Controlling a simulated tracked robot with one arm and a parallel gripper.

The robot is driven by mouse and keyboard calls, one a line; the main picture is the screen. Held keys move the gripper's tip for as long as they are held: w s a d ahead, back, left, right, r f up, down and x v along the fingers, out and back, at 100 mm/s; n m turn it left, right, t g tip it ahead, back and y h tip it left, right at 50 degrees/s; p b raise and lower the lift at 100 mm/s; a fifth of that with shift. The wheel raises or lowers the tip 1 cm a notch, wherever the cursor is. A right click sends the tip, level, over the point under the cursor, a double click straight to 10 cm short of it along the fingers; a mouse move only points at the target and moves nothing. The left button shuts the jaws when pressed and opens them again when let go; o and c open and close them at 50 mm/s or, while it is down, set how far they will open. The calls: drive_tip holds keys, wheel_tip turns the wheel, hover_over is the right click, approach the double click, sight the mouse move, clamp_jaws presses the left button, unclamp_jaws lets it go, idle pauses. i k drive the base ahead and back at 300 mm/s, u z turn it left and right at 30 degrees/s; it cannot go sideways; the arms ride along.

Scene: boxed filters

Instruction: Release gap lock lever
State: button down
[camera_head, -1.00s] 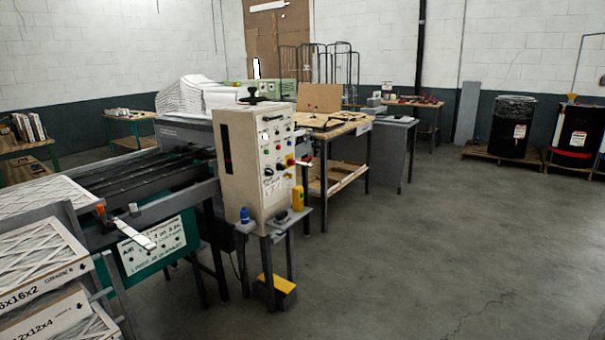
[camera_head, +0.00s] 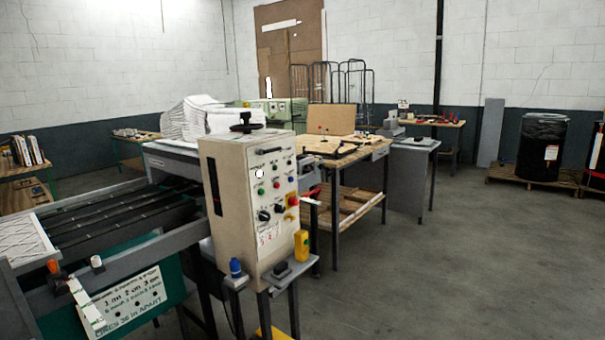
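No lever is labelled as the gap lock lever, so I cannot tell which part it is. A pale flat lever-like bar (camera_head: 86,305) slants down at the machine's near left side, in front of a white lettered sign (camera_head: 131,300). My gripper is not in view.
A conveyor bed (camera_head: 110,220) runs left from the cabinet. A small stand with a blue-capped bottle (camera_head: 235,267) and a yellow device (camera_head: 301,244) juts out in front. A wooden-topped workbench (camera_head: 325,147) stands behind. Open concrete floor (camera_head: 450,260) lies to the right.

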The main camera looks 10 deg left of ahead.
sight(258, 151)
drive_tip(key=u, duration=0.05)
drive_tip(key=i, duration=3.05)
drive_tip(key=u, duration=1.4)
